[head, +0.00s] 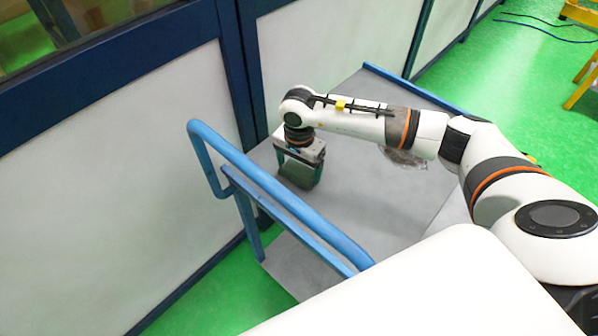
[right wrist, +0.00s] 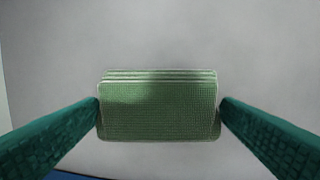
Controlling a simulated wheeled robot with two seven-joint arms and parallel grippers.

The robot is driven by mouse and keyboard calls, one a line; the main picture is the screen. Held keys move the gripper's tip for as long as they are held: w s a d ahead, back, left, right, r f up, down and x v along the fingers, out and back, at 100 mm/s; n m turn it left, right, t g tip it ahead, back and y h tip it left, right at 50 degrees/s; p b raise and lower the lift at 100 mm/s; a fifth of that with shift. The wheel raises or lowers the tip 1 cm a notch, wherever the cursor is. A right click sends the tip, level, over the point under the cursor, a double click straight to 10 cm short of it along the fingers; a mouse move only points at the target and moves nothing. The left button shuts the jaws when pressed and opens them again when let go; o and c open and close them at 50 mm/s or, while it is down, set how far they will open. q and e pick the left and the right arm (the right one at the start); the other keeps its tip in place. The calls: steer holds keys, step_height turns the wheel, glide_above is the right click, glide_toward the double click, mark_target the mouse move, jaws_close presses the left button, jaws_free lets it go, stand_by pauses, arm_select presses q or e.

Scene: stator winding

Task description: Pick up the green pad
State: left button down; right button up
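The green pad (head: 297,173) is a ribbed, box-like block with several thin layers showing along its far edge. In the right wrist view the green pad (right wrist: 160,112) sits centred between two dark green fingers. My right gripper (right wrist: 159,101) has a fingertip against each of the pad's short sides, with no clear gap. In the head view my right gripper (head: 299,165) points down over the grey table, with the pad between its fingers. I cannot tell whether the pad's underside touches the table. My left gripper is out of view.
The grey table (head: 372,190) is mostly bare around the pad. A blue rail (head: 270,185) runs along its near left side. A blue-framed white wall (head: 110,170) stands behind. A clear crumpled item (head: 405,158) lies partly under my right arm.

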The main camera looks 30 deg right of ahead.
mark_target(299, 170)
steer(key=c, duration=0.3)
steer(key=shift+c, duration=0.2)
step_height(299, 170, up, 10)
steer(key=b, duration=0.2)
steer(key=shift+o, duration=1.4)
steer(key=shift+c, duration=0.9)
